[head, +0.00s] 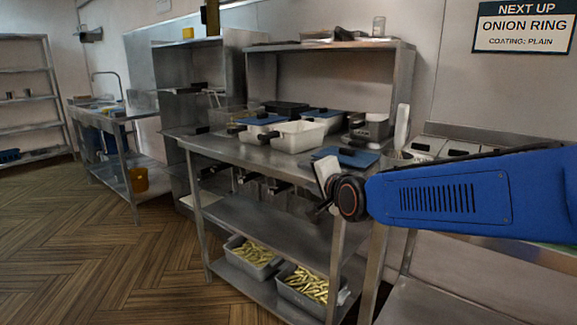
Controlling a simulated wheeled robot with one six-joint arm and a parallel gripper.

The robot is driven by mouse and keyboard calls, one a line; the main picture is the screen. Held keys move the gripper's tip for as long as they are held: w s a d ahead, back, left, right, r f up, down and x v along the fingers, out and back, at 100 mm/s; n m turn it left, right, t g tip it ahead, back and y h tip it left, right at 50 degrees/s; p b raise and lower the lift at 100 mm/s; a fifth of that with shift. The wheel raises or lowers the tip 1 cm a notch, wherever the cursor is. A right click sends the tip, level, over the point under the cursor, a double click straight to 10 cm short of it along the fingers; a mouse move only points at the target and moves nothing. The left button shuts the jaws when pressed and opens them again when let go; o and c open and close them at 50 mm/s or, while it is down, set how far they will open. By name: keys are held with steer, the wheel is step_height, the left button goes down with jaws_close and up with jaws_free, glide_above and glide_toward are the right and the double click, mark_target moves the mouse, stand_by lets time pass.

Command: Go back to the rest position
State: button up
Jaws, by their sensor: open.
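My blue arm reaches in from the right edge at about counter height. It ends at a dark round joint in front of the steel work table (235,152). My gripper (322,208) shows only as a small dark shape beyond that joint, partly hidden by it. It is open, and I see nothing held in it. I cannot tell its exact distance from the table.
Light containers (298,136) and a blue-lidded pan (344,157) stand on the work table near my arm. Two bins of fries (254,254) (305,284) sit on its bottom shelf. A sign (523,27) reads onion ring. The wooden floor (100,240) at left is clear.

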steer(key=s+d+f+n+g+h, duration=0.2)
steer(key=s+d+f, duration=0.4)
steer(key=s, duration=0.5)
steer(key=s+d+f+n+g+h, duration=0.1)
steer(key=s+d+f+n+g, duration=0.3)
steer(key=s+d, duration=0.5)
steer(key=s+d+f+n+g+h, duration=0.2)
steer(key=s+d+f, duration=0.6)
steer(key=s, duration=0.6)
steer(key=n+g, duration=0.1)
steer(key=n, duration=0.1)
steer(key=shift+s+d+n+g+h, duration=0.25)
steer(key=shift+n+g+h, duration=0.05)
steer(key=shift+g, duration=0.1)
